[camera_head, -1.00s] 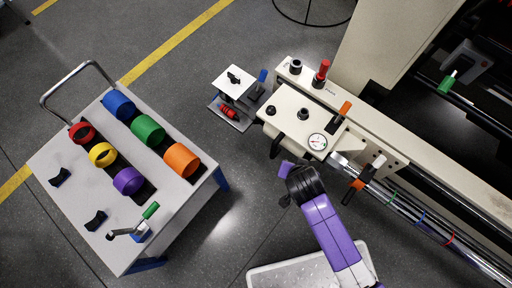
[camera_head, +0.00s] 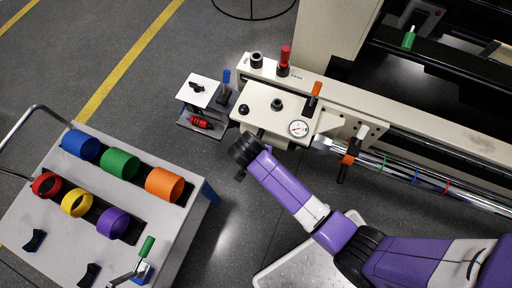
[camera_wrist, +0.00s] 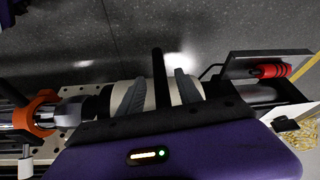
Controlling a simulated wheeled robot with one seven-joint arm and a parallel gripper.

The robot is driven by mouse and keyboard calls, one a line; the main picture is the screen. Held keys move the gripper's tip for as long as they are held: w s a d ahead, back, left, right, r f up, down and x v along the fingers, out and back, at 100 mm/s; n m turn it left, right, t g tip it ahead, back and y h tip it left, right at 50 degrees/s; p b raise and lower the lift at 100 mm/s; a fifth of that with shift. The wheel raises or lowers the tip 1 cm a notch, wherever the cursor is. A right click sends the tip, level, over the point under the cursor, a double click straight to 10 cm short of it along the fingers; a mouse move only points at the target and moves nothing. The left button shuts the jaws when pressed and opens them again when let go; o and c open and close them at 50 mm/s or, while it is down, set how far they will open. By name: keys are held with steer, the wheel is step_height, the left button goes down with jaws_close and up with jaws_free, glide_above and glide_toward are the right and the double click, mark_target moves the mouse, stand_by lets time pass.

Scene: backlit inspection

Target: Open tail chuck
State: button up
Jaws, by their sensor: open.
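The beige tail unit (camera_head: 277,112) of the machine has a round dial, black knobs and an orange-topped lever (camera_head: 314,94). At its right end, a chuck area with an orange and black handle (camera_head: 347,160) meets a shiny bar. An orange collar (camera_wrist: 40,112) around a metallic shaft shows at the left of the wrist view. My gripper (camera_wrist: 158,90) is open; a black upright bar (camera_wrist: 159,72) appears between its two grey fingers, with a pale rounded part behind. I cannot tell whether they touch. In the head view, my dark wrist (camera_head: 245,150) is just in front of the tail unit; the fingertips are hidden.
A grey cart (camera_head: 62,240) at left carries several coloured rings and a green-handled crank (camera_head: 146,248). A small stand (camera_head: 200,92) with a red part stands left of the tail unit. A red-topped knob (camera_head: 285,60) rises behind. Open floor lies between cart and machine.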

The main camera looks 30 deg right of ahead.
steer(key=shift+b+x, duration=0.65)
steer(key=shift+x, duration=1.75)
steer(key=shift+r, duration=0.1)
jaws_close()
